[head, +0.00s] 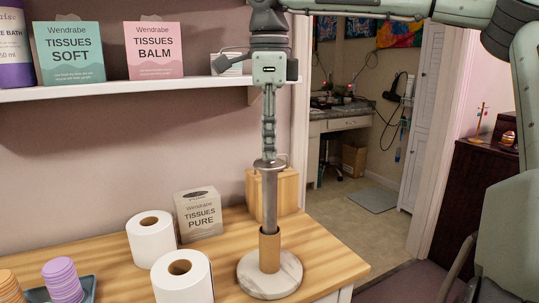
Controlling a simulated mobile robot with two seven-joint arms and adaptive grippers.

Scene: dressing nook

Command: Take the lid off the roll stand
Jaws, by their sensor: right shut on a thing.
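The roll stand (270,200) stands upright at the right of the wooden counter, with a metal pole on a round marble base (257,280). A brown cardboard core (270,250) sits around the foot of the pole. The lid (267,163) is a small metal disc at the top of the pole; I see no clear gap between them. My right gripper (269,150) points straight down from above and is shut on the lid. Its fingers show edge-on, so the lid's grip part is hidden. My left gripper is out of view.
Two white paper rolls (152,240) and a grey tissue box (199,213) stand left of the stand. A wooden box (284,190) is close behind it. A shelf (130,92) with tissue boxes (70,52) overhangs at upper left. A doorway opens right.

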